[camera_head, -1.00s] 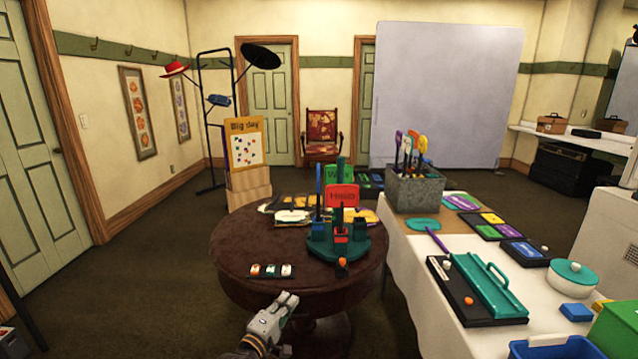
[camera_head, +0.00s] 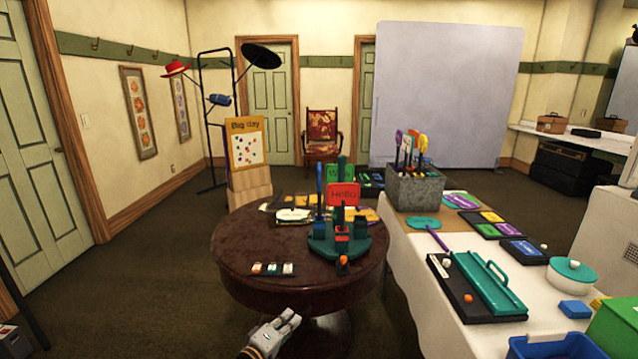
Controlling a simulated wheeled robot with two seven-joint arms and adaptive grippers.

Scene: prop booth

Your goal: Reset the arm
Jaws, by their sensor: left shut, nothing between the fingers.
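My left gripper (camera_head: 283,325) shows at the bottom of the head view, low in front of the round brown table (camera_head: 240,255). It is shut and empty, and apart from the things on the table. Only its end and a bit of the wrist show; the rest of the arm is out of the picture. My right gripper is not in view.
The round table bears a green stand (camera_head: 340,240) with signs and a small row of tabs (camera_head: 272,269). A long white-clothed table (camera_head: 415,280) at right holds a grey box (camera_head: 414,188), trays and a pot (camera_head: 571,276).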

